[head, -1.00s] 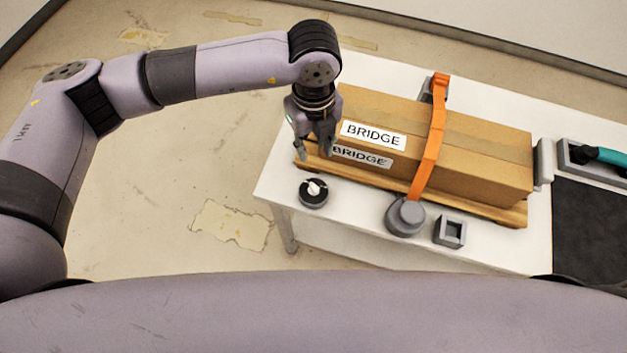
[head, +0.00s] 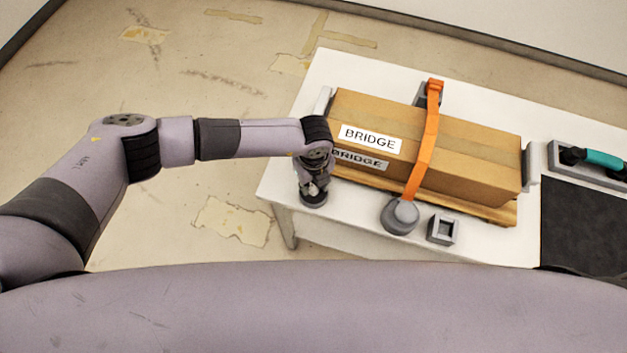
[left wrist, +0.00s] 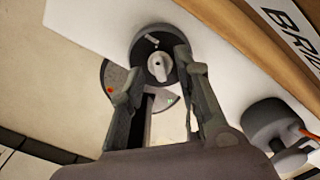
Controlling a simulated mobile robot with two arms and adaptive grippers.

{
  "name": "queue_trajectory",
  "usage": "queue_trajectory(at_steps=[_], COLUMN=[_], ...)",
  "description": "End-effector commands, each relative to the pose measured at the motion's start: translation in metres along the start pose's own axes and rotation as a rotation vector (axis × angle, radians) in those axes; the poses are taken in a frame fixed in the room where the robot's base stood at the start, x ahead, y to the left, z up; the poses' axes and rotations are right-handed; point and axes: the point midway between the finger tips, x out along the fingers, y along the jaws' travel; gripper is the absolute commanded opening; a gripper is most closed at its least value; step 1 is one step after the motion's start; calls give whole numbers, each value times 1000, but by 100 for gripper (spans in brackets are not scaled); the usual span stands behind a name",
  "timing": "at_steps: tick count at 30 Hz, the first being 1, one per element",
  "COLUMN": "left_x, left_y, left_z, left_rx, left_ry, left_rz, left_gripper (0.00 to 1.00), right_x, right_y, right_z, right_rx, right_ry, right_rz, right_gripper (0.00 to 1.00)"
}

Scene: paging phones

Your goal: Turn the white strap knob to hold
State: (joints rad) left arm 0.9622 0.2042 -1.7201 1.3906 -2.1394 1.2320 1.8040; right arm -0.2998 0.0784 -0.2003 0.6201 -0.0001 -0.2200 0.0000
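The white strap knob (left wrist: 158,66) sits on a round black base (left wrist: 147,45) in the left wrist view. A grey plate under it carries a red dot (left wrist: 110,90) on the left and a small green mark at the lower right. My left gripper (left wrist: 159,66) is open, with one finger on each side of the knob; I cannot tell whether they touch it. In the head view my left gripper (head: 314,188) is above the black base (head: 313,201) and hides the knob. My right gripper is not in view.
A cardboard box (head: 470,148) marked BRIDGE lies on a wooden pallet, with an orange strap (head: 428,140) over it. A grey round strap fitting (head: 401,216) and a square grey socket (head: 443,229) stand along the front edge of the white table (head: 350,225). A teal-handled item (head: 603,158) is at right.

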Motion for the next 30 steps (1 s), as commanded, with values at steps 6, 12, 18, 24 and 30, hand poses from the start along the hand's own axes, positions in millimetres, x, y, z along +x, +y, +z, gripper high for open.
queue_trajectory(at_steps=[6,12,18,24,30], left_x=[5,5,5,4,4], left_y=[0,0,0,0,0], left_z=[0,0,0,0,0], left_rx=[0,0,0,0,0], left_ry=[-1,-1,-1,-1,-1], left_rz=[-1,-1,-1,-1,-1], left_gripper=[30,27,13,0,0], right_x=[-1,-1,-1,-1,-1], right_y=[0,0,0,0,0], right_z=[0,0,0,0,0], right_rx=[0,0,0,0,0], right_ry=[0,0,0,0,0], right_rz=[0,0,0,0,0], right_gripper=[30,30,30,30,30])
